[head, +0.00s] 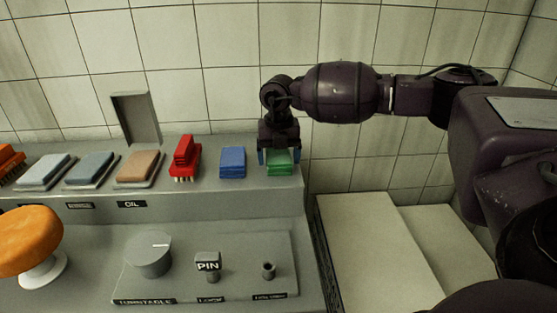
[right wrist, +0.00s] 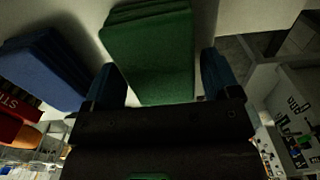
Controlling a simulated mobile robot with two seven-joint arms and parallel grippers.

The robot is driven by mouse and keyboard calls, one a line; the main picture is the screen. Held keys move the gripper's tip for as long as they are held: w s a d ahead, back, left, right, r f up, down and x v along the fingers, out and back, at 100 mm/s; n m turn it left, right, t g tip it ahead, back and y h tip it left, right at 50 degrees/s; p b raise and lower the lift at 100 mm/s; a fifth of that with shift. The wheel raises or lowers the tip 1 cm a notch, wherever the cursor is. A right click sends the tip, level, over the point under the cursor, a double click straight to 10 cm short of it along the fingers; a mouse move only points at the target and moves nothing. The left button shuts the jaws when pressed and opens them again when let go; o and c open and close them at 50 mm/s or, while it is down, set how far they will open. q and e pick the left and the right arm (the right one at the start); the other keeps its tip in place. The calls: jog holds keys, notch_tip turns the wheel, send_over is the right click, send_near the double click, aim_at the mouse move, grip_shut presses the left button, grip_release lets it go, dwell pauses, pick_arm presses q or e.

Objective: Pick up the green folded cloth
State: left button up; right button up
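The green folded cloth (head: 279,168) lies on the grey shelf near its right end. My right gripper (head: 279,157) is over it from above, with its blue fingers spread on either side of the cloth. In the right wrist view the green cloth (right wrist: 150,50) is between the two fingers of the right gripper (right wrist: 160,84). A narrow gap shows at the right finger; whether the left finger touches the cloth I cannot tell. My left gripper is in neither view.
A blue folded cloth (head: 232,162) lies just left of the green one, then a red brush (head: 185,158) and several coloured blocks on trays. Below are a panel with a knob (head: 149,254) and a PIN lever (head: 208,265). A tiled wall (head: 225,60) stands close behind.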

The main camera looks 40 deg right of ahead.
aim_at(279, 155)
jog(key=c, duration=0.7)
jog(key=shift+r, duration=0.1)
notch_tip(279, 155, up, 20)
jog(key=p, duration=0.1)
jog(key=shift+p, duration=0.35)
jog(key=o, duration=0.3)
jog(key=shift+c, duration=1.1)
